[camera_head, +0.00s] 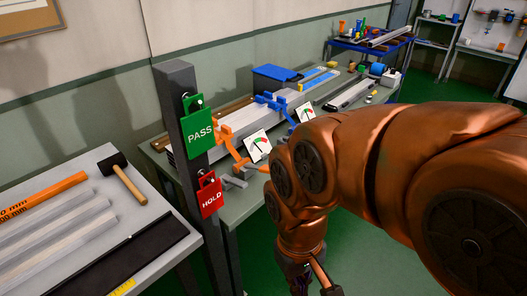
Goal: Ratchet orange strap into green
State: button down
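The orange strap (228,139) is on the near part of a long grey profile stack (238,119) on the middle bench. My gripper (311,284) hangs low at the bottom edge, right of the bench and apart from the strap. Its fingertips are cut off or dark, so I cannot tell whether it is open. My copper-coloured arm fills the right side and may hide part of the bench.
A blue strap (272,103) with its own gauge (306,111) sits farther along the profiles. A dark post (177,110) carries a green PASS tag (200,134) and a red HOLD tag (210,196). A mallet (122,177) lies on the left table. Green floor is open around my arm.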

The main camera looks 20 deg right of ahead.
aim_at(265, 169)
jog(key=z, duration=1.1)
jog(key=k, duration=0.9)
jog(key=u, duration=1.3)
jog(key=i, duration=1)
